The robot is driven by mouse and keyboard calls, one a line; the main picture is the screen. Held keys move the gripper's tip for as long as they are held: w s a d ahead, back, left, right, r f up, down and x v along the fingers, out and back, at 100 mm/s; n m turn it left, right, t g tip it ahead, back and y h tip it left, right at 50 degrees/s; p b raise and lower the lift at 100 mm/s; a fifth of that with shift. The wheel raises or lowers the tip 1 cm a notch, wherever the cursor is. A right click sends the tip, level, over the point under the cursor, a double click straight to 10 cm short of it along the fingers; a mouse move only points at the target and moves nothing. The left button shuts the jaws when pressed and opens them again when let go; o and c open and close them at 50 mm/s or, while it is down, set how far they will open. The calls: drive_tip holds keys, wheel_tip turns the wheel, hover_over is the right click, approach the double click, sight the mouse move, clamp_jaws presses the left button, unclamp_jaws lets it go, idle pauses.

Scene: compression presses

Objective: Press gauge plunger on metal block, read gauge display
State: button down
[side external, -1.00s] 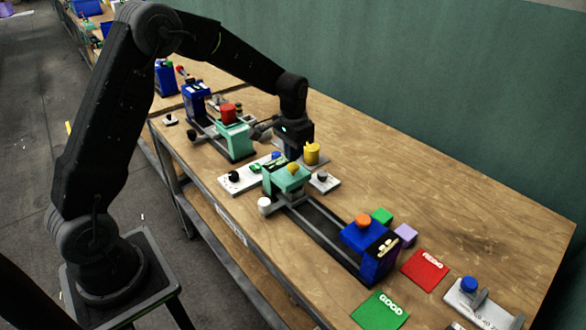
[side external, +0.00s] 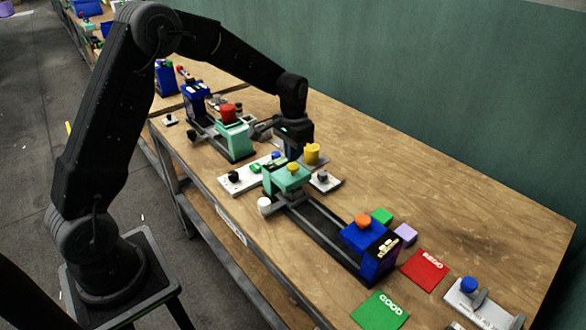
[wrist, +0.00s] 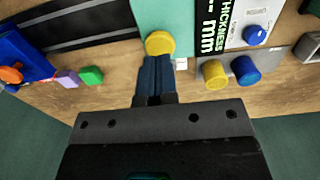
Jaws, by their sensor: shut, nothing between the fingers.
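A pale thickness gauge (side external: 243,176) lies on the table behind the teal press head (side external: 285,180). In the wrist view its display (wrist: 212,22) shows green lettering reading "THICKNESS mm"; no number is visible. It has a blue button (wrist: 254,35). My gripper (wrist: 157,62) is shut and empty. Its tips are next to the yellow knob (wrist: 160,43) on the teal press head; I cannot tell whether they touch it. In the side view the fingertips are hidden behind the press. A grey metal part (wrist: 308,46) shows at the right edge; I cannot tell whether it is the block or the plunger.
A yellow cylinder (side external: 312,154) and a blue one (wrist: 245,70) stand beside the gauge. A blue press end (side external: 366,250) with an orange knob stands at front right, near green (side external: 382,215) and lilac blocks (side external: 406,235). The back right is clear.

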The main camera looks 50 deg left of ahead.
sight(293, 165)
drive_tip(key=shift+f, duration=1.6)
idle(1.6)
drive_tip(key=shift+r, duration=3.55)
drive_tip(key=shift+r, duration=0.1)
drive_tip(key=s+d+r+t, duration=0.1)
drive_tip(key=s+d+r, duration=0.2)
drive_tip(key=s+r, duration=0.4)
drive_tip(key=s+d+r+t, duration=0.2)
drive_tip(key=s+d, duration=0.1)
drive_tip(key=s, duration=0.7)
drive_tip(key=s+d+r+t, duration=0.2)
drive_tip(key=s+d+r, duration=0.1)
drive_tip(key=s, duration=0.6)
drive_tip(key=shift+s+d+r+t, duration=0.2)
drive_tip(key=shift+s+t, duration=0.1)
drive_tip(key=shift+s, duration=0.05)
